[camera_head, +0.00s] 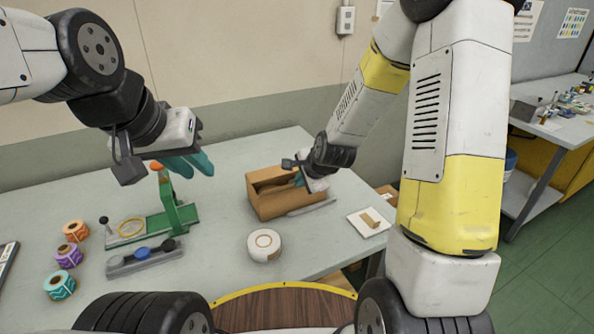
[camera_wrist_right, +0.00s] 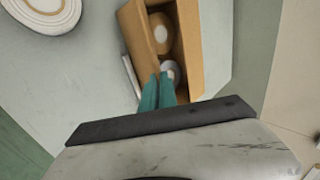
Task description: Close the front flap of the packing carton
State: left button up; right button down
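The packing carton (camera_head: 272,207) is a brown open-topped box at the middle of the table. In the right wrist view the carton (camera_wrist_right: 190,45) shows a brown roll (camera_wrist_right: 160,24) and a pale round thing (camera_wrist_right: 170,67) inside. I cannot clearly make out which edge is the front flap. My right gripper (camera_head: 298,180) is over the carton's right end. Its teal fingers (camera_wrist_right: 159,78) lie close together over the opening, by the pale thing; contact is unclear. My left gripper (camera_head: 193,166) is open and empty, above the table left of the carton.
A white roll (camera_head: 264,245) stands in front of the carton. A green stand (camera_head: 176,212), a grey holder with knobs (camera_head: 144,257) and several coloured rolls (camera_head: 68,255) are at left. A white pad (camera_head: 369,222) lies at right. A thin grey strip (camera_head: 312,208) lies beside the carton.

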jog(key=shift+w+a+r, duration=0.1)
jog(key=shift+r, duration=0.05)
dwell(0.3)
jog(key=shift+w+a+r+g+h, duration=0.2)
jog(key=shift+w+g+h, duration=0.1)
jog(key=shift+g, duration=0.3)
jog(key=shift+w+a+r+g+h, duration=0.15)
jog(key=shift+w+g+h, duration=0.1)
jog(key=shift+g, duration=0.35)
jog(key=shift+w+a+r+g+h, duration=0.15)
jog(key=shift+w+g+h, duration=0.3)
jog(key=shift+g, duration=0.5)
jog(key=shift+w+a+r+g+h, duration=0.1)
jog(key=shift+w+g+h, duration=0.3)
jog(key=shift+g, duration=0.55)
jog(key=shift+w, duration=0.1)
jog(key=c, duration=1.6)
grip_release()
jog(key=shift+c, duration=0.2)
jog(key=shift+r, duration=0.1)
